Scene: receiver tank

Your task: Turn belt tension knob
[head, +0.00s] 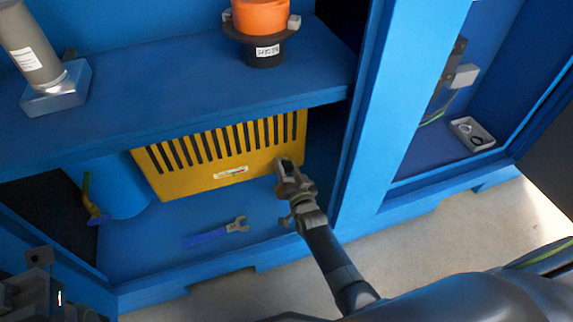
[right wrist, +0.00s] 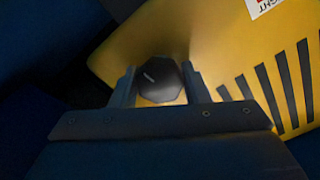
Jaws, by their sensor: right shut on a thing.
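The black belt tension knob (right wrist: 159,79) is many-sided with a small light mark on its face, and it sits at the yellow slotted guard (right wrist: 227,45) in the right wrist view. My right gripper (right wrist: 158,88) has one finger on each side of the knob and is shut on it. In the head view the yellow guard (head: 172,181) stands on the lower shelf, and my right gripper (head: 287,170) is at its right end, hiding the knob. My left gripper (head: 40,285) is partly seen at the lower left, away from the guard; its fingers are unclear.
A blue-handled wrench (head: 208,237) lies on the lower shelf floor before the guard. A blue tank (head: 118,190) with a brass valve (head: 93,212) is at left. The upper shelf (head: 170,85) overhangs the guard, and a blue post (head: 375,130) stands right of my right gripper.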

